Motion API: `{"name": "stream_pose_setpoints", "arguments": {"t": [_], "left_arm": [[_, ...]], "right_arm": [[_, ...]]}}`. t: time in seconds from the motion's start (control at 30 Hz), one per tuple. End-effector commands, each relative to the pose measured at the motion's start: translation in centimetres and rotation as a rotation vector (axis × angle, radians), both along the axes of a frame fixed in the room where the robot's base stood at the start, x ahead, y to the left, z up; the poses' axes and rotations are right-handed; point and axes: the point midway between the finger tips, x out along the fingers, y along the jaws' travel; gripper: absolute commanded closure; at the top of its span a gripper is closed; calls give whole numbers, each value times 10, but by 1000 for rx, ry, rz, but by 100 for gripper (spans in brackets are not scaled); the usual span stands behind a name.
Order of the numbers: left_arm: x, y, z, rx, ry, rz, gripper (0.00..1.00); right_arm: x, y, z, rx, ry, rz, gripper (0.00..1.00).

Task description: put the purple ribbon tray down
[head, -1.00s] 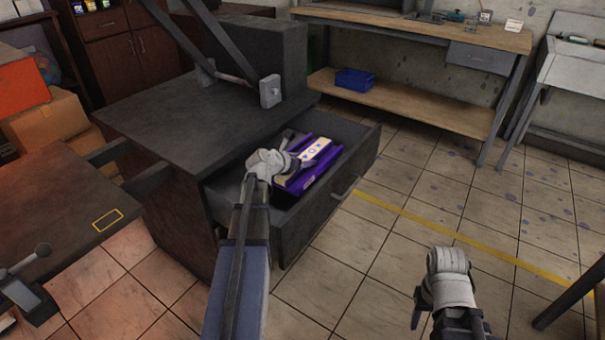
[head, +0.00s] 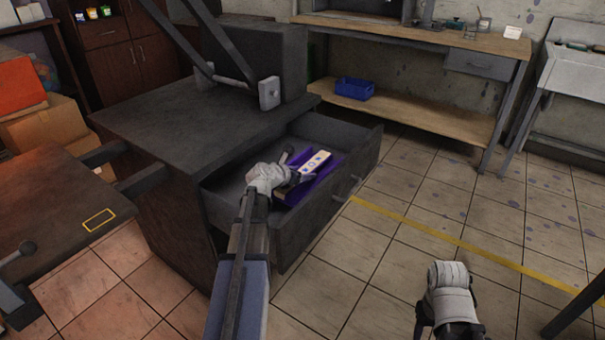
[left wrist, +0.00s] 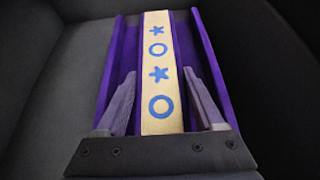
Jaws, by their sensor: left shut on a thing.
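The purple ribbon tray (head: 322,176) is inside the open drawer (head: 318,222) of the dark cabinet. It carries a cream strip (head: 316,161) with blue stars and rings, which fills the middle of the left wrist view (left wrist: 158,75). My left gripper (head: 296,170) is shut on the tray at its near end. In the left wrist view its fingers (left wrist: 158,105) stand either side of the strip. I cannot tell whether the tray's underside touches the drawer floor. My right gripper (head: 450,325) is low at the right; its fingers are cut off by the frame edge.
The dark cabinet top (head: 190,125) carries a press-like frame with a lever. A wooden bench (head: 420,105) with a blue bin (head: 354,88) stands behind. A dark table (head: 50,235) is at left. The drawer has bare floor left of the tray. Tiled floor is open to the right.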

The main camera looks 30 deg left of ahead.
Motion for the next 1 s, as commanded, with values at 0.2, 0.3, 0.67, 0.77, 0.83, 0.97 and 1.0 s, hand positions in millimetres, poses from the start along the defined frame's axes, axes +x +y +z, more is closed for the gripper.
{"name": "stream_pose_setpoints", "arguments": {"t": [0.2,0.3,0.67,0.77,0.83,0.97,1.0], "left_arm": [[0,0,-4,-1,-1,0,100],[0,0,-4,0,0,0,21],[0,0,-4,0,0,0,0],[0,0,-2,0,0,0,0],[0,0,3,0,0,0,0],[-6,0,17,0,0,1,0],[-16,0,21,-1,1,3,0]], "right_arm": [[0,0,-4,-1,0,0,50],[0,0,-4,-1,0,0,50],[0,0,-4,-1,0,0,50],[0,0,-2,-1,0,0,50],[0,0,2,0,0,0,50],[0,0,17,2,1,-1,50],[0,0,21,3,1,-1,50]]}}
